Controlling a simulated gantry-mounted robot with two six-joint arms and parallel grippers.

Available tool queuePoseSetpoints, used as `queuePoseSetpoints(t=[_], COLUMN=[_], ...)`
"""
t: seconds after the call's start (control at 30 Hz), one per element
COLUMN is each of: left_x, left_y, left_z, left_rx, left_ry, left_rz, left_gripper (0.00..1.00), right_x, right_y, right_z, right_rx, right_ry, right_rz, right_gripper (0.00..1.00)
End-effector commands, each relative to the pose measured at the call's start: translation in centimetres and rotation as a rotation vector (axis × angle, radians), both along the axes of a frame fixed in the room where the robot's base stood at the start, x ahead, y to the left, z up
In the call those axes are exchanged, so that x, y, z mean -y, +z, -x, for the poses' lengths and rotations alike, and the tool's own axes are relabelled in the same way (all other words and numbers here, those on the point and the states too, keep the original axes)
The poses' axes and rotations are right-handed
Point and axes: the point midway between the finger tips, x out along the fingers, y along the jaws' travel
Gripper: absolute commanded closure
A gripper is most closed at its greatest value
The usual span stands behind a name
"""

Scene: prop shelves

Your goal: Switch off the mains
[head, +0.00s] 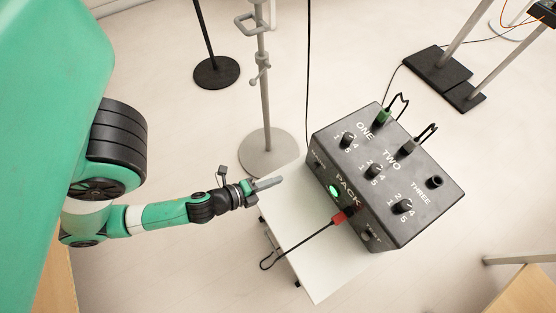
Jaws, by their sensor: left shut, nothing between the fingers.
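The black dimmer pack (340,130) stands on a white-topped stand, its top marked ONE, TWO and THREE. A lit green switch (334,191) shows on its near front face, left of a red plug (339,218). Small lettering near the face's left end is too small to read. My left gripper (268,183) is shut and empty, pointing right toward that face, with a gap between its tips and the pack. My right gripper is out of view.
Cables with green (383,117) and grey plugs rise from the top, beside several knobs. A grey pole with a round base (268,155) stands behind my left gripper. Black bases lie at the upper right.

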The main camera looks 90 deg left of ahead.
Motion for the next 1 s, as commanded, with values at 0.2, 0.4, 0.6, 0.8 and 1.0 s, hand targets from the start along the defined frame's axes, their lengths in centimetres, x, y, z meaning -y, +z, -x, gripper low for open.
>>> queuePoseSetpoints(t=[0.2, 0.4, 0.6, 0.8, 1.0], left_x=[0.0, 0.0, -0.1, -0.1, -0.6], left_y=[0.1, -1.5, -1.2, -1.2, -1.6], left_z=[0.0, 0.5, 0.8, 0.7, -0.3], left_rx=[0.0, -0.002, -0.001, -0.002, -0.008], left_ry=[0.0, 0.007, 0.016, 0.016, 0.018], left_rz=[0.001, 0.001, 0.002, 0.002, 0.007], left_gripper=[1.0, 1.0, 1.0, 1.0, 1.0], right_x=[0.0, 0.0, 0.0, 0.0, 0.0], right_y=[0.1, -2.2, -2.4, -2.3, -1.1], right_z=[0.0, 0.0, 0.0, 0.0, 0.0], right_rx=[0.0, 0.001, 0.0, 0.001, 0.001], right_ry=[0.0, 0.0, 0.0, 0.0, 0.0], right_rz=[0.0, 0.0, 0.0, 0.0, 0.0], right_gripper=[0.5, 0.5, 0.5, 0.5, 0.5])
